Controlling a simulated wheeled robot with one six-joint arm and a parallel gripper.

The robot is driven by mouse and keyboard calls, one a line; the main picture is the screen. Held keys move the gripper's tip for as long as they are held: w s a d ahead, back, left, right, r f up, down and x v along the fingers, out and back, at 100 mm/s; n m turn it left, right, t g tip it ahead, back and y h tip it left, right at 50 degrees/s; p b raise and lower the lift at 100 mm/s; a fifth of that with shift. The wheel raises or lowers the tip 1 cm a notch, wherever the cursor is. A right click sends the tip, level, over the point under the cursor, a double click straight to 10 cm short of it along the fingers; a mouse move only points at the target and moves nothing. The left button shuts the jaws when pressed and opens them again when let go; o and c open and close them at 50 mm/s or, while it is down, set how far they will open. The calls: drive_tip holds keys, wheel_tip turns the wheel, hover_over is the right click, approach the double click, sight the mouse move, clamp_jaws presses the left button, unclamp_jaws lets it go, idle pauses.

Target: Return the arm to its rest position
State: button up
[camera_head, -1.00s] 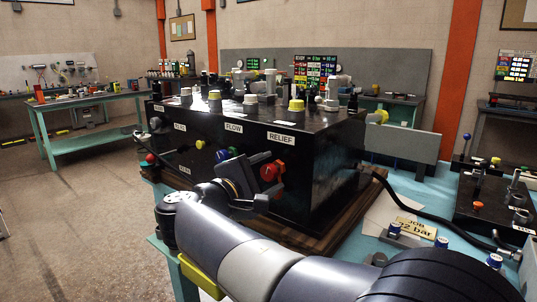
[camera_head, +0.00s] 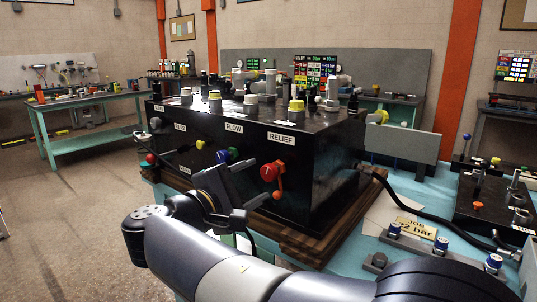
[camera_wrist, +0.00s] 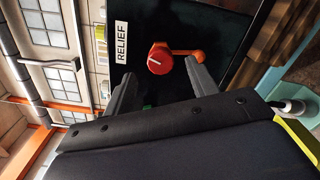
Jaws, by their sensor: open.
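My gripper (camera_head: 259,181) is open and empty, just in front of the black box (camera_head: 325,165) in the head view. Its two fingers show apart in the wrist view (camera_wrist: 160,72). The red RELIEF knob (camera_head: 271,171) with its orange lever (camera_head: 279,193) is on the front of the box, to the right of the fingers and apart from them. In the wrist view the knob (camera_wrist: 160,58) has a white mark and lies beyond the fingertips, with the lever (camera_wrist: 190,54) to its right. My arm crosses the lower part of the head view.
The box stands on a wooden base (camera_head: 318,240) on a teal bench (camera_head: 405,183). A black hose (camera_head: 405,209) runs right to a black valve block (camera_head: 495,208). Open floor (camera_head: 70,220) is on the left.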

sight(266, 171)
drive_tip(key=x, duration=0.5)
drive_tip(key=shift+w+d, duration=0.15)
drive_tip(key=shift+d, duration=0.05)
drive_tip(key=shift+a+r+n+p, duration=0.1)
drive_tip(key=shift+r+n+p, duration=0.25)
drive_tip(key=shift+p, duration=0.3)
drive_tip(key=n+p, duration=0.4)
drive_tip(key=n, duration=0.1)
drive_tip(key=shift+a, duration=0.1)
drive_tip(key=n+p, duration=0.3)
drive_tip(key=n, duration=0.1)
drive_tip(key=shift+p, duration=0.3)
drive_tip(key=n+p, duration=0.2)
drive_tip(key=n, duration=0.1)
drive_tip(key=shift+a+f, duration=0.1)
drive_tip(key=shift+a, duration=0.05)
drive_tip(key=v, duration=1)
drive_tip(key=shift+f+b, duration=0.15)
drive_tip(key=shift+b, duration=0.3)
